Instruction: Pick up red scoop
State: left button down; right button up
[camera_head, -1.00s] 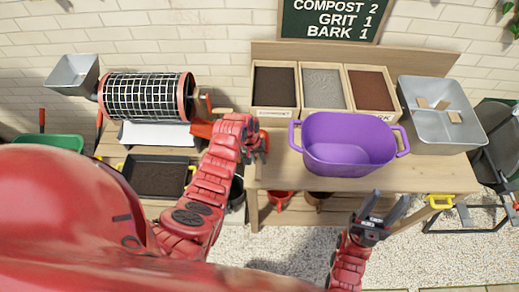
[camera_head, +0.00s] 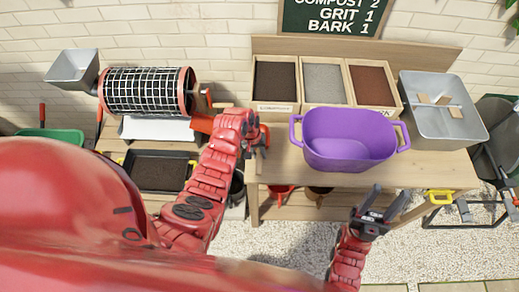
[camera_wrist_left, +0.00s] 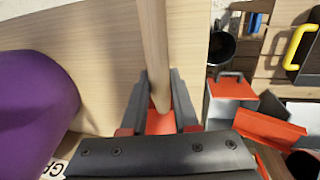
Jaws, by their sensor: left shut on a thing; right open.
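My left gripper (camera_head: 255,150) is at the left end of the potting table, just left of the purple tub (camera_head: 349,140). In the left wrist view its jaws (camera_wrist_left: 160,98) are shut on a pale, round wooden handle (camera_wrist_left: 152,45) with a red part at its near end, which I take as the red scoop. The handle runs away from the jaws along the table edge. The scoop's bowl is not visible; in the head view the hand hides the scoop. My right gripper (camera_head: 383,207) is open and empty in front of the table.
Compost (camera_head: 275,82), grit (camera_head: 324,84) and bark (camera_head: 372,86) bins stand behind the tub. A metal tray (camera_head: 443,128) is at the right. The mesh drum (camera_head: 147,92) and a dark soil tray (camera_head: 158,174) are at the left. A black pot (camera_wrist_left: 221,47) sits below the table edge.

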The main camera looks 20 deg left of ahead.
pick_arm(q)
jog(key=shift+r+b, duration=0.7)
jog(key=shift+w+r+b, duration=0.1)
jog(key=shift+r+b, duration=0.45)
jog(key=s+d+b, duration=0.1)
jog(key=s, duration=0.1)
jog(key=s+d, duration=0.1)
jog(key=d, duration=0.1)
jog(key=shift+s+r+b, duration=0.35)
jog(key=shift+r+b, duration=0.05)
jog(key=s+d+r+p, duration=0.1)
jog(key=s+d+p, duration=0.2)
jog(key=s+d, duration=0.4)
jog(key=shift+s+r, duration=0.35)
jog(key=shift+s, duration=0.6)
jog(key=shift+d, duration=0.1)
